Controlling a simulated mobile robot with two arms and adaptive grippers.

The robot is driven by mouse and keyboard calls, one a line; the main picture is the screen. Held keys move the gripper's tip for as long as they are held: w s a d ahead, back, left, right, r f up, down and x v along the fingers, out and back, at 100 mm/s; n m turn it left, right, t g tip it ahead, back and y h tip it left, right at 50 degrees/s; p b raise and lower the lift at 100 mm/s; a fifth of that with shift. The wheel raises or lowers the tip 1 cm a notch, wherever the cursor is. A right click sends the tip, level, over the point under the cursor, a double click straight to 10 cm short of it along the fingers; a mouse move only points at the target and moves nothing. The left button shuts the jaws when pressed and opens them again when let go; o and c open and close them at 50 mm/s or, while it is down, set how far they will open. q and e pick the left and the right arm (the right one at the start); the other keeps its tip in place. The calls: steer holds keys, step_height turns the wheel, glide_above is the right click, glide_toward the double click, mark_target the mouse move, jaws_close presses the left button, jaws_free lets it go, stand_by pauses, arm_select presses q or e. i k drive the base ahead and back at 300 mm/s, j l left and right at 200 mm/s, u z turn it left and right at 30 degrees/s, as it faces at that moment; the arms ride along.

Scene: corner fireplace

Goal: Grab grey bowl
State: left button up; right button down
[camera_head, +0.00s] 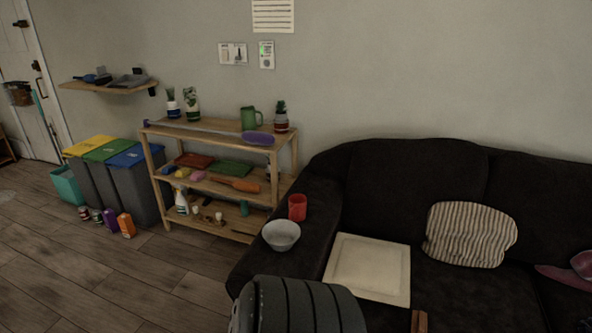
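A light grey bowl (281,235) sits upright on the front part of the dark sofa's left armrest (262,262). It looks empty. A red cup (297,207) stands just behind it on the same armrest, close to its rim. Neither of my grippers shows in the head view, so I cannot see where they are relative to the bowl.
A dark ribbed, rounded object (300,306) stands in front of the armrest. A cream square panel (368,268) and striped cushion (470,234) lie on the sofa. A wooden shelf (215,182) and bins (125,185) stand left. The floor (90,275) at front left is mostly clear.

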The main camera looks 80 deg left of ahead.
mark_target(280, 235)
steer(key=u, duration=2.85)
steer(key=i+l+u, duration=0.1)
steer(key=i, duration=0.25)
steer(key=i+l+u, duration=0.1)
steer(key=i+l, duration=0.2)
steer(key=i, duration=0.05)
